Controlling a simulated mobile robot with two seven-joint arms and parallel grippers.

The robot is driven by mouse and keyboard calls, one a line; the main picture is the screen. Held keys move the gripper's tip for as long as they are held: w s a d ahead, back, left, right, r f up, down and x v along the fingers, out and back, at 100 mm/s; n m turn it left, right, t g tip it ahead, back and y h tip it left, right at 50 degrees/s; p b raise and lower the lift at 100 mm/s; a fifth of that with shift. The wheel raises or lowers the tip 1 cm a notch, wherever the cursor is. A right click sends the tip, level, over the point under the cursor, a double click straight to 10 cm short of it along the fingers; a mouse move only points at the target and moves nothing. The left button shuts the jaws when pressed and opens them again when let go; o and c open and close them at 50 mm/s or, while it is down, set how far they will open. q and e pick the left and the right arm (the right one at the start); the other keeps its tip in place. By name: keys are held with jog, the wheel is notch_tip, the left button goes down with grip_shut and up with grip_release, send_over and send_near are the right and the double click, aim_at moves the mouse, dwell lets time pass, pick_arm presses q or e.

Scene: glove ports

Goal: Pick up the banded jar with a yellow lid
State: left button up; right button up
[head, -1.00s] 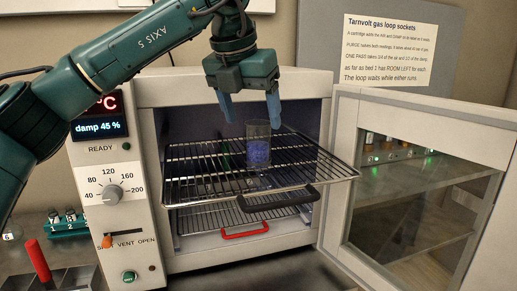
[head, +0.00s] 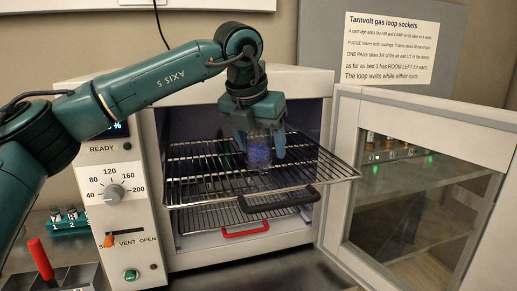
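A clear glass jar (head: 258,153) with blue-violet contents stands upright on the upper wire rack (head: 200,184) of the open oven. I see no yellow lid or band on it; its top is partly hidden by my gripper. My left gripper (head: 260,149) points down over the jar from above. Its blue fingers are apart, one to the left and one to the right of the jar, with what looks like a small gap on each side. My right gripper is out of view.
The upper rack is pulled out and has a black handle (head: 278,202); a lower rack has a red handle (head: 245,230). The oven door (head: 430,105) stands open on the right. The control panel (head: 112,180) is on the left, with a red-handled item (head: 41,258) beside it.

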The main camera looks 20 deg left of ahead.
pick_arm(q)
jog(key=c, duration=0.9)
jog(key=shift+r, duration=0.1)
